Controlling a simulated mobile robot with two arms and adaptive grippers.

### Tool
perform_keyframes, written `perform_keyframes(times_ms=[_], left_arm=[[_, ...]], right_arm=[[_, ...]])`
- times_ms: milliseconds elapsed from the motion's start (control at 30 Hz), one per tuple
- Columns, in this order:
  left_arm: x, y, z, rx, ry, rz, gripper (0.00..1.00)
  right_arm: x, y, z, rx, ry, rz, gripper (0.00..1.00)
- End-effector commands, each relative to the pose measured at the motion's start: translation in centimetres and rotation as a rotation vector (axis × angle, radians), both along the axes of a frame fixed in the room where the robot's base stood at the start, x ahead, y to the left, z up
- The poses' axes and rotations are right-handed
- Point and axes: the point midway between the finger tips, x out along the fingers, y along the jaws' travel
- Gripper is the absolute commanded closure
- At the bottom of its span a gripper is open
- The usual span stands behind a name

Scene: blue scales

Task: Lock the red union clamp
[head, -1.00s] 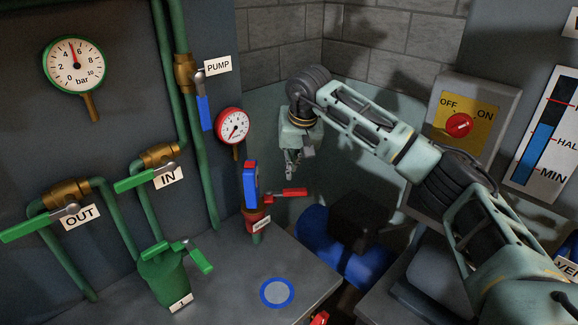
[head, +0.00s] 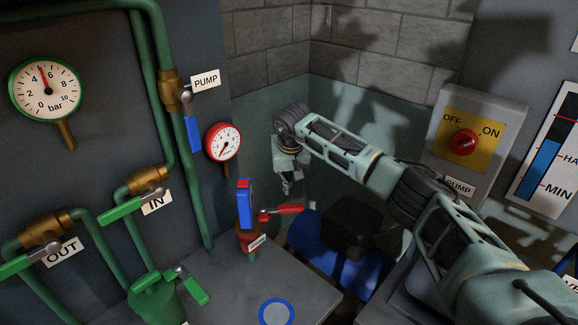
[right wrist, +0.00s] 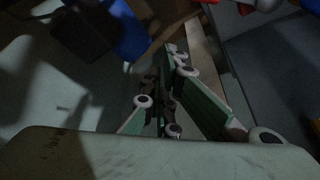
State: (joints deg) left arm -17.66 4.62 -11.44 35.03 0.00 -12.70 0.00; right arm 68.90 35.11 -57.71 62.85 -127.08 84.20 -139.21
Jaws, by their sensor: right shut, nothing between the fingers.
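The red union clamp (head: 247,240) sits on a green pipe stub on the grey bench top, with a small label on its front. Its red lever (head: 286,209) sticks out to the right, nearly level. A blue upright piece (head: 246,205) with a red top stands above the clamp. My right gripper (head: 287,186) is just above and behind the lever in the picture, apart from it as far as I can tell. In the right wrist view its fingers (right wrist: 165,102) are shut and empty. My left gripper is not in view.
A red gauge (head: 223,143) and the blue pump valve handle (head: 193,134) are left of my gripper. A dark block and a blue rounded body (head: 312,240) lie low behind the clamp. A green capped fitting (head: 155,300) stands on the bench. A switch box (head: 470,140) is at right.

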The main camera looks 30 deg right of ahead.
Motion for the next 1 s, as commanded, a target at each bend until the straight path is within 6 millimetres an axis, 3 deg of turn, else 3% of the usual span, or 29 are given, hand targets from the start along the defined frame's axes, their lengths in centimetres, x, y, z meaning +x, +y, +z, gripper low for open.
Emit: perform_keyframes(times_ms=[233, 400, 1000], left_arm=[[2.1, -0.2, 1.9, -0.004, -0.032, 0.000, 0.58], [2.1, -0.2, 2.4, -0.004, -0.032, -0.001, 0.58], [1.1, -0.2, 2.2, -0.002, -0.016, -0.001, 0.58]], right_arm=[[-2.2, 0.8, 0.0, -0.001, 0.001, 0.003, 1.00], [-3.3, 1.2, -0.2, -0.002, 0.001, 0.002, 1.00], [-3.5, 1.9, -0.3, -0.001, -0.001, -0.005, 1.00]])
